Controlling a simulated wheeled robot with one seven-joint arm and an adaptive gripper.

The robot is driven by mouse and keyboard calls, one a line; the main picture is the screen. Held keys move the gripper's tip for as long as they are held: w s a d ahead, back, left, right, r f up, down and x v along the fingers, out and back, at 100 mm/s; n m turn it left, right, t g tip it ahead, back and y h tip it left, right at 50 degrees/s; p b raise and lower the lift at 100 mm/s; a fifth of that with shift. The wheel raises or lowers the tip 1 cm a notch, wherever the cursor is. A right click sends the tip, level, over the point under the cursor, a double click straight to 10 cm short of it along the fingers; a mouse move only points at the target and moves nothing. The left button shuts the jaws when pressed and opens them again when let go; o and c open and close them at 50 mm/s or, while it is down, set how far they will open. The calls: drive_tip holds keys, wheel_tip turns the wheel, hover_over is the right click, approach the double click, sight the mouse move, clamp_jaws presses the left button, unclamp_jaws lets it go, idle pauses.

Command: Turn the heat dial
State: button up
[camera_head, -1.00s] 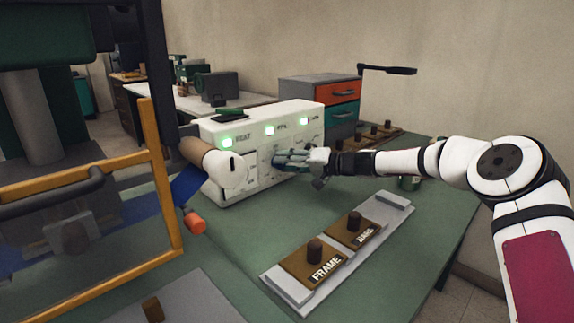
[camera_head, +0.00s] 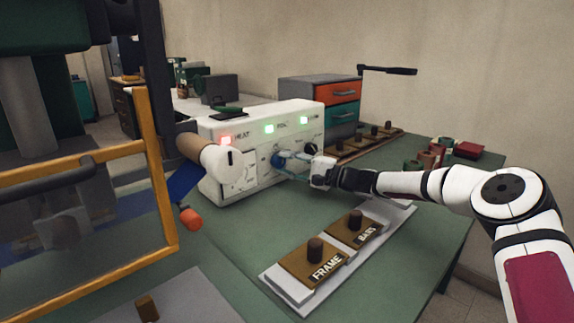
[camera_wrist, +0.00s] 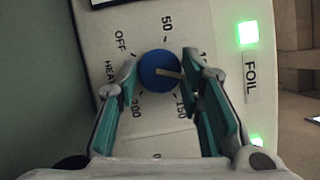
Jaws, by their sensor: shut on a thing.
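The heat dial is a blue round knob (camera_wrist: 157,69) with a pale pointer line, on the front of the white control box (camera_head: 215,130). In the wrist view the pointer faces right and slightly down, between the 50 and 150 marks; a finger hides part of the scale there. OFF and HEAT are printed left of the knob. My gripper (camera_wrist: 160,75) has its teal fingers on both sides of the knob, shut on it. In the head view my gripper (camera_head: 290,162) is at the box's front, and the knob (camera_head: 276,160) shows at its fingertips.
The light by HEAT (camera_head: 227,140) is red; two others are green. A brown roll (camera_head: 200,150) juts out at the box's left. An orange frame (camera_head: 160,170) stands left.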

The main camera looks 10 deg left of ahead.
idle(0.3)
drive_tip(key=o, duration=1.2)
drive_tip(key=shift+c, duration=0.2)
drive_tip(key=shift+o, duration=1.4)
drive_tip(key=r, duration=1)
drive_tip(key=shift+d+r, duration=0.2)
drive_tip(key=shift+w+d, duration=0.1)
drive_tip(key=shift+c, duration=1.4)
drive_tip(key=shift+f, duration=0.15)
